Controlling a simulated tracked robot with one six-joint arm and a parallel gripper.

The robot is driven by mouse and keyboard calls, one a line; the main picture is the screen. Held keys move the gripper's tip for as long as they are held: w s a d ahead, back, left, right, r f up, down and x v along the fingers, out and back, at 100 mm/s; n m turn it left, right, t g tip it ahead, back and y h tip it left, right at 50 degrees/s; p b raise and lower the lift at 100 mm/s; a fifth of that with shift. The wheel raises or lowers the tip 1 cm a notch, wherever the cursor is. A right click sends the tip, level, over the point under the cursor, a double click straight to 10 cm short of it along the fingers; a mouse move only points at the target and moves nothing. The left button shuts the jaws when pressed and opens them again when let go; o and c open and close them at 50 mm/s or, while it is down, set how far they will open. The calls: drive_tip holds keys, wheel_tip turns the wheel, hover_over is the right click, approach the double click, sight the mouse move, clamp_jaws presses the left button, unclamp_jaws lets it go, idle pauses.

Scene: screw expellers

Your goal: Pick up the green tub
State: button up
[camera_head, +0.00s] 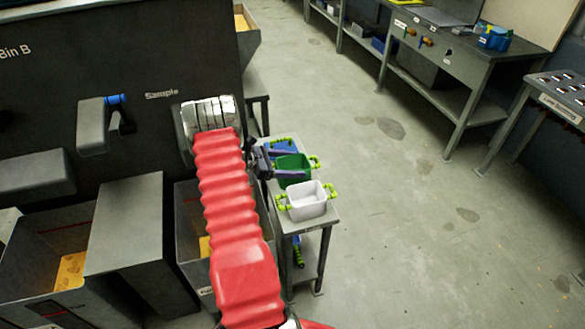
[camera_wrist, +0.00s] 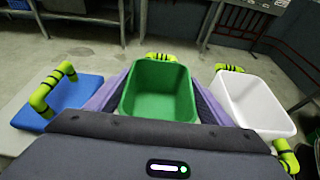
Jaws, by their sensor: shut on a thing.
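In the wrist view the green tub (camera_wrist: 158,92) fills the middle, between the two purple fingers of my gripper (camera_wrist: 158,100). My gripper is shut on the green tub, with one finger along each side. In the head view my gripper (camera_head: 280,163) reaches it from the left. I cannot tell whether the tub touches the table.
The dark machine (camera_head: 150,60) and a metal bin (camera_head: 140,240) stand to the left. Open floor (camera_head: 400,210) lies to the right, before a workbench (camera_head: 455,60).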

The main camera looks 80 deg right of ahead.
wheel_tip(320, 180, up, 10)
idle(0.6)
idle(0.4)
